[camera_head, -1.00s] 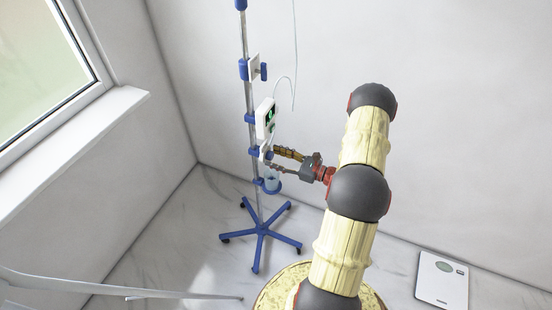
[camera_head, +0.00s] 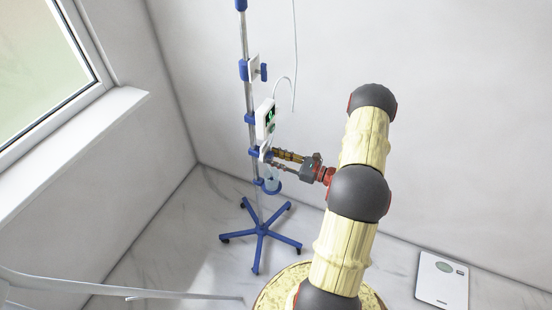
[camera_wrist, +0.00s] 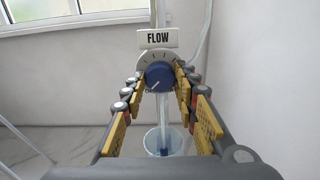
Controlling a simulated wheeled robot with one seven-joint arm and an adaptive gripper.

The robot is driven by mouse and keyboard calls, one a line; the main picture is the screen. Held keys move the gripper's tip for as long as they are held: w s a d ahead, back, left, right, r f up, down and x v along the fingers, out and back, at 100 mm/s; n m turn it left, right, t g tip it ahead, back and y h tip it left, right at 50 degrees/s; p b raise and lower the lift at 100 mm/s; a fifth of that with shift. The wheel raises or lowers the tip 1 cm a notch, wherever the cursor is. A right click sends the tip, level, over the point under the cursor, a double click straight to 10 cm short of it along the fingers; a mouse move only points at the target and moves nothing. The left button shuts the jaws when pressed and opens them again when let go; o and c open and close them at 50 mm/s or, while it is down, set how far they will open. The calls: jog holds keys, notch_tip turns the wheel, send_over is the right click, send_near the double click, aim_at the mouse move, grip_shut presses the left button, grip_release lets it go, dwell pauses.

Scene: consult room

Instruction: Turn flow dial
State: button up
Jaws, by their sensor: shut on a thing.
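The blue flow dial (camera_wrist: 159,75) sits in the middle of the wrist view, on a white scale plate under a sign (camera_wrist: 158,38) that reads FLOW. A white pointer mark shows on the dial, toward its lower left. My gripper (camera_wrist: 160,84) reaches forward with one yellow-padded finger on each side of the dial, shut on it. In the head view my gripper (camera_head: 273,160) meets the stand's pole from the right, and the dial is too small or hidden to make out there.
The blue-footed pole stand (camera_head: 262,230) carries a white pump box (camera_head: 265,118) with a green display above my gripper. A clear cup (camera_head: 272,184) in a blue ring hangs just below the fingers. A window sill (camera_head: 75,140) is left, and a white scale (camera_head: 442,280) lies at lower right.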

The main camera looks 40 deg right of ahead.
jog(key=shift+m, duration=0.3)
jog(key=m+p, duration=0.3)
jog(key=shift+r+m+p, duration=0.15)
jog(key=shift+m+p, duration=0.15)
jog(key=shift+p, duration=0.05)
jog(key=shift+f+m+p, duration=0.2)
jog(key=shift+m+p, duration=2.85)
jog(key=shift+m, duration=3.65)
jog(key=o, duration=1.1)
jog(key=shift+o, duration=0.3)
